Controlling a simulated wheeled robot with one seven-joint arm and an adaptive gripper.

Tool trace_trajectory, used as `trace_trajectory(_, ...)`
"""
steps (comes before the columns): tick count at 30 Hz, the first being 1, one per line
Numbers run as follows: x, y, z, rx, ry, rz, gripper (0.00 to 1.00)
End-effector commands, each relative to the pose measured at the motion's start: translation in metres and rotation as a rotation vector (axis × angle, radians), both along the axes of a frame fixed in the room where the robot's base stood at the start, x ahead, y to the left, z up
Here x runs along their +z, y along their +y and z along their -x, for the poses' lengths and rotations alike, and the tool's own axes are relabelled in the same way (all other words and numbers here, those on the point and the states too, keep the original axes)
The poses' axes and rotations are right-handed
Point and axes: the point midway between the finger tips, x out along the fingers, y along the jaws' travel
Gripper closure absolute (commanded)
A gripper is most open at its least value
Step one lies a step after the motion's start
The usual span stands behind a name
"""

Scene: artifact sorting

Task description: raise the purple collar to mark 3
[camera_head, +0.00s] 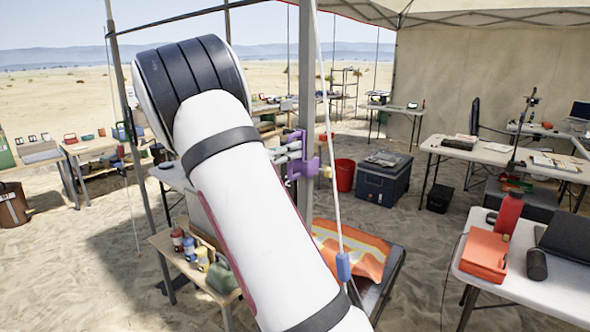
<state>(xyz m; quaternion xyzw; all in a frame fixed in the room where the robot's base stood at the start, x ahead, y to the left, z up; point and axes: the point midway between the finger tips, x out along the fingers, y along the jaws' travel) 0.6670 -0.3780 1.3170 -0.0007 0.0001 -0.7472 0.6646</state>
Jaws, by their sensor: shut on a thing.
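The purple collar (304,168) sits around the grey upright tent pole (307,75), near the middle of the view. A small yellow knob (326,171) sticks out on its right side. My gripper (291,156) is small in the view, at the collar's left side, and is shut on the collar. My white arm hides part of the gripper and the lower pole. I cannot make out any numbered marks on the pole.
A white rope with a blue piece (343,266) hangs just right of the pole. A low wooden table (160,240) with bottles stands below left. A blue cooler (384,180) and a red bucket (344,174) stand behind. A white table (545,285) is at right.

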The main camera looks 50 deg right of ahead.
Motion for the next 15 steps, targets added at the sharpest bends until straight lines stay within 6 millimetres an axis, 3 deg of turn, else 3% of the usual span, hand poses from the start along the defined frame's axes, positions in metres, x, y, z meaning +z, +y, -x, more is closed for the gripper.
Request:
trace_trajectory(4,0.018,0.000,0.000,0.000,-0.002,0.002,1.00)
trace_trajectory(15,0.025,0.000,-0.001,0.001,-0.002,0.006,1.00)
